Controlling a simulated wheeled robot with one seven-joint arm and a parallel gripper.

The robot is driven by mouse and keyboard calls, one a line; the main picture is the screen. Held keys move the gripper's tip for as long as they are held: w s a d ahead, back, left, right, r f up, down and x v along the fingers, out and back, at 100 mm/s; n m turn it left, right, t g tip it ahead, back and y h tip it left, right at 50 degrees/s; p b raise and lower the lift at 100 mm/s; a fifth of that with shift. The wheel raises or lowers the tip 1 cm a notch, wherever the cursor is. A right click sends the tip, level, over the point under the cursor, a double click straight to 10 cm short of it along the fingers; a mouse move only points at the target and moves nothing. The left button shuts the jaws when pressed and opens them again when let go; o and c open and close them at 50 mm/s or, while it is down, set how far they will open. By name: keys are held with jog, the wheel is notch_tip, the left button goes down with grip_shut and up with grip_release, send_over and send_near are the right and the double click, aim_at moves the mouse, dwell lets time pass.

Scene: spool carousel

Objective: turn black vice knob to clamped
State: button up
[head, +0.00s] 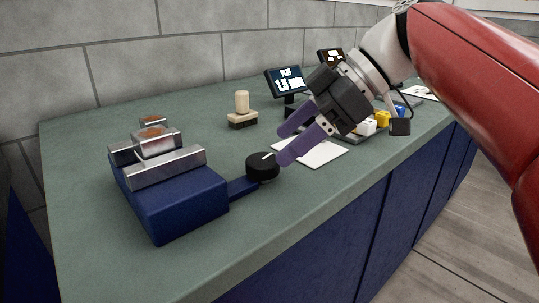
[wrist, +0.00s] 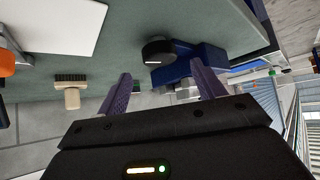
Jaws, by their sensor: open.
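The black vice knob (head: 263,166) is a round dial with a white pointer line on its top. It sits at the end of a blue arm that sticks out from the blue vice (head: 178,205). The vice has silver metal jaws (head: 165,166) with a brown-topped piece between them. My gripper (head: 285,146) has purple fingers, open and empty, just above and right of the knob in the head view. In the wrist view the knob (wrist: 158,50) lies beyond the fingertips, between their lines, with the vice (wrist: 205,62) behind it. I cannot tell whether a finger touches it.
A wooden-handled brush (head: 242,112) stands behind the knob. A white sheet (head: 316,152) lies under the gripper. A display reading "PLAY 1.5 mm" (head: 287,81) and small coloured parts (head: 382,118) stand farther back right.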

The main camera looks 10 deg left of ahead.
aim_at(266, 159)
jog(key=x, duration=0.6)
jog(key=shift+c, duration=0.5)
jog(key=c, duration=0.9)
